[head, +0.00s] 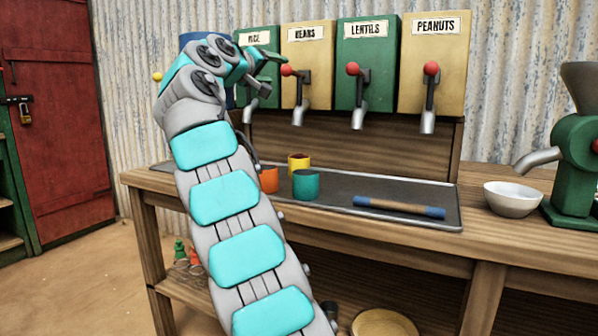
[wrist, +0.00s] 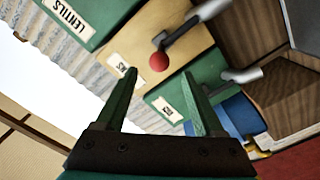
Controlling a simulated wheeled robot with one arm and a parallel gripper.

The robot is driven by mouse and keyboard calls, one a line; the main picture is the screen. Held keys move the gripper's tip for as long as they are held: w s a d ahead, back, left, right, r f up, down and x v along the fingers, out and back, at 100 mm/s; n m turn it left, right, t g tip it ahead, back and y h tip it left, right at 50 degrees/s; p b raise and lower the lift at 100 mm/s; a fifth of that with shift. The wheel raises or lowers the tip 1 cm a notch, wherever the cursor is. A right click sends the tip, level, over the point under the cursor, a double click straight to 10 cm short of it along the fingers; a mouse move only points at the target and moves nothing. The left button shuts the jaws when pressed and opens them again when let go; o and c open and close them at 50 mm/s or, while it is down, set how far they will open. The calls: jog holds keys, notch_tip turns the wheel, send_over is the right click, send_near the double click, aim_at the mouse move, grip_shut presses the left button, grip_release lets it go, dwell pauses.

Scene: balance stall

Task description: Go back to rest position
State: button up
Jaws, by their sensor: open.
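My gripper (wrist: 163,100) is open, with two green fingers spread apart and nothing between them in the wrist view. In the head view my gripper (head: 270,70) is raised at the upper left, in front of the rice dispenser (head: 258,40). My arm crosses the picture from the bottom centre up to it. The wrist view is tilted and shows the dispensers beyond the fingers, with a red lever knob (wrist: 158,62) ahead of them. I cannot tell in the head view whether the fingers touch anything.
Beans (head: 308,60), lentils (head: 366,70) and peanuts (head: 432,60) dispensers line the wall. Orange (head: 268,180), yellow (head: 299,162) and teal (head: 306,185) cups and a rod (head: 400,207) are on the tray (head: 345,198). A white bowl (head: 513,200) stands beside a green grinder (head: 575,165).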

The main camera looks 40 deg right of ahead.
dwell(0.5)
jog(key=s+a+f+n+g+y+p, duration=0.1)
jog(key=s+a+f+y, duration=0.3)
jog(key=f, duration=0.6)
jog(key=s+a+f+n+g+y, duration=0.1)
jog(key=s+a+f+y, duration=0.2)
jog(key=s+a+f, duration=0.5)
jog(key=s+a+f+n+g+y+p, duration=0.1)
jog(key=s+a+f+g+y, duration=0.2)
jog(key=f, duration=1)
jog(key=s+a+f+g+y, duration=0.2)
jog(key=s+a+f+y, duration=0.1)
jog(key=s+a+f, duration=0.7)
jog(key=s+a+f+n+g+y, duration=0.1)
jog(key=s+a+f+y, duration=0.2)
jog(key=s+a+f, duration=0.8)
jog(key=s, duration=0.7)
jog(key=shift+a+f+g+y+p, duration=0.15)
jog(key=shift+f+g+y+p, duration=0.15)
jog(key=shift+f+g+p, duration=0.1)
jog(key=shift+w, duration=0.1)
